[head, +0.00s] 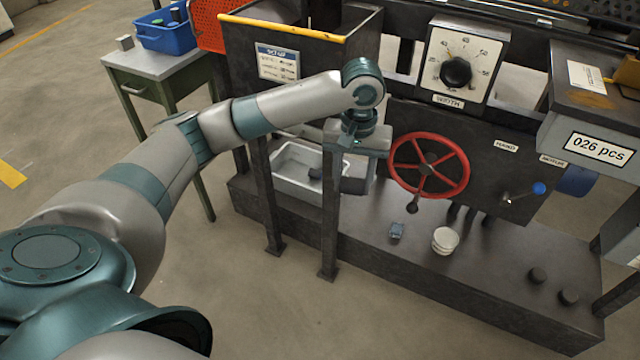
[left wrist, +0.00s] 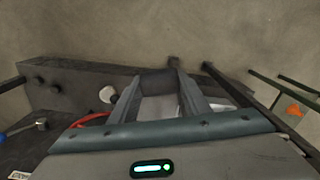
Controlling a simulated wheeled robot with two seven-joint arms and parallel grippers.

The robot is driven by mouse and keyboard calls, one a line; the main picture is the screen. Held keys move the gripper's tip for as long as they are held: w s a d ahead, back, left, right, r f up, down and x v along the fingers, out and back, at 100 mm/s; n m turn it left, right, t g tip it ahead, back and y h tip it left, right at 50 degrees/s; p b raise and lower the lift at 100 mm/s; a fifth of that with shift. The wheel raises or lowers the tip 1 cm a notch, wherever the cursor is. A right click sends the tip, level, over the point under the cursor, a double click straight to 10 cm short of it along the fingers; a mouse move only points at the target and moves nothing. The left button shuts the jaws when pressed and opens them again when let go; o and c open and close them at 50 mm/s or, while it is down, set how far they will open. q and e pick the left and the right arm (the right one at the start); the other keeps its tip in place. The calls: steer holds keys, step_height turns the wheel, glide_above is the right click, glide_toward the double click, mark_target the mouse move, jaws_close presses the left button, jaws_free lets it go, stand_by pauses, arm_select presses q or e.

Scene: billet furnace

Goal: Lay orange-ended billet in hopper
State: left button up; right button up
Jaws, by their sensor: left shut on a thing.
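My left gripper (head: 353,178) points down in front of the machine, below and to the right of the hopper's rim. In the left wrist view its two fingers (left wrist: 168,88) are shut on a grey block with a darker far face, which looks like a billet (left wrist: 158,84). No orange end shows on it, so I cannot tell its end colour. The hopper (head: 335,48) is a dark open-topped bin with a yellow front edge and a label, at the top centre. Its inside is mostly hidden. My right gripper is out of view.
A red handwheel (head: 430,197) is close right of my left gripper. A white tray (head: 283,180) lies below, behind dark posts. A side table (head: 160,66) with a blue bin (head: 163,37) stands at the left. An orange perforated panel (head: 208,25) adjoins the hopper.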

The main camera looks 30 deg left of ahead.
arm_select(q)
steer(key=d+r+m, duration=0.3)
steer(key=d+r, duration=0.2)
steer(key=shift+s+d, duration=0.2)
steer(key=shift+s, duration=0.2)
steer(key=shift+s+d+r+m, duration=0.35)
steer(key=shift+r+m, duration=0.2)
steer(key=shift+m, duration=0.15)
